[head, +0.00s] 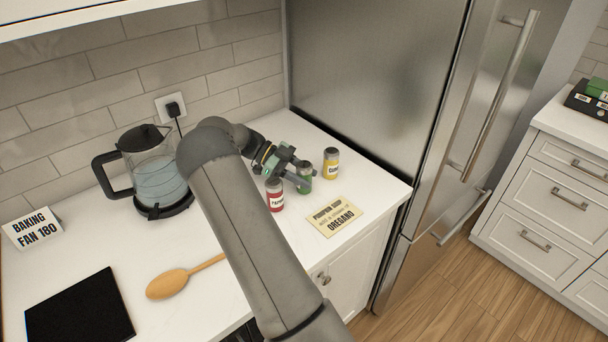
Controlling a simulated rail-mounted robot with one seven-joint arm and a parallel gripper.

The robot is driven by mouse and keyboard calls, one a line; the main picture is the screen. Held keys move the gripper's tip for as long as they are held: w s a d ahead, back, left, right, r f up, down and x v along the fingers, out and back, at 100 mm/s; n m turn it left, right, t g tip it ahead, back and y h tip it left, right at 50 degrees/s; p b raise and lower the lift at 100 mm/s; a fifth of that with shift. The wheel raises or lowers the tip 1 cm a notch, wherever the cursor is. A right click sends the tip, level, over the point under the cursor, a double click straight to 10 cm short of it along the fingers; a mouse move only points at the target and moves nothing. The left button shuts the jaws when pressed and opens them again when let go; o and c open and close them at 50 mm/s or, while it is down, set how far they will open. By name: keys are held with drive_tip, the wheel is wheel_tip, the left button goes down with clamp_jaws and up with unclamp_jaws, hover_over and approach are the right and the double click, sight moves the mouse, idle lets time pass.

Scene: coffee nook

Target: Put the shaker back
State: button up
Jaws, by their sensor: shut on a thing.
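A green shaker (306,184) with a grey lid is at the right end of the white counter, between two other shakers. My gripper (300,177) reaches it from the left and is shut on it. Part of the green shaker and its label are hidden by the gripper. The shaker looks upright; I cannot tell whether its base touches the counter. A red shaker (275,201) stands just in front and to the left. A yellow shaker (331,169) stands just behind and to the right.
A recipe card (334,215) reading "Pumpkin soup" and "Oregano" lies in front of the shakers. A glass kettle (152,178), wooden spoon (172,281), black hob (80,310) and "Baking fan 180" sign (34,229) are left. A steel fridge (400,90) borders the counter's right end.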

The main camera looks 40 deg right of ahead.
drive_tip(key=shift+f, duration=0.2)
drive_tip(key=o, duration=1)
drive_tip(key=shift+c, duration=0.2)
drive_tip(key=shift+r, duration=0.15)
drive_tip(key=shift+r, duration=0.25)
drive_tip(key=b+v, duration=0.2)
drive_tip(key=v, duration=1)
drive_tip(key=shift+f, duration=0.25)
drive_tip(key=shift+w+d, duration=0.1)
